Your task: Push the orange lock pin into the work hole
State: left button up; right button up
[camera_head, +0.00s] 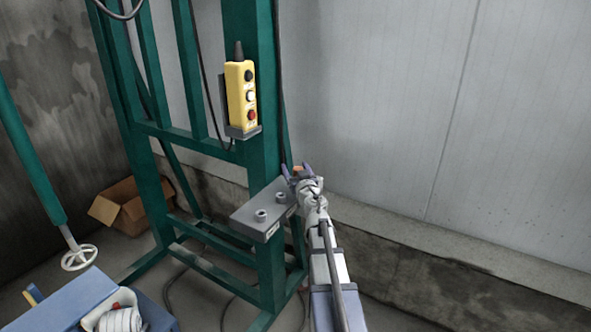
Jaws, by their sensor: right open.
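My right gripper (296,169) is open at the far end of the grey block, its two bluish fingers spread. A small orange piece, which looks like the lock pin (298,168), shows between the fingers; whether they touch it is too small to tell. The grey block (245,218) is fixed to the green frame and has two round metal sockets on top, a near one (261,215) and a far one (281,197). The pin's lower part and any hole under it are hidden by my gripper. My left gripper is not in view.
A yellow control box (241,97) with several buttons hangs on the green frame (265,130) above the block. A cardboard box (122,207) lies on the floor at left. A white handwheel (79,258) hangs lower left. A pale wall (400,110) stands behind my right arm.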

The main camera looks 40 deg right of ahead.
jog(key=shift+s, duration=0.1)
jog(key=v, duration=0.7)
jog(key=shift+s+a, duration=0.2)
jog(key=shift+s, duration=0.1)
dwell(0.4)
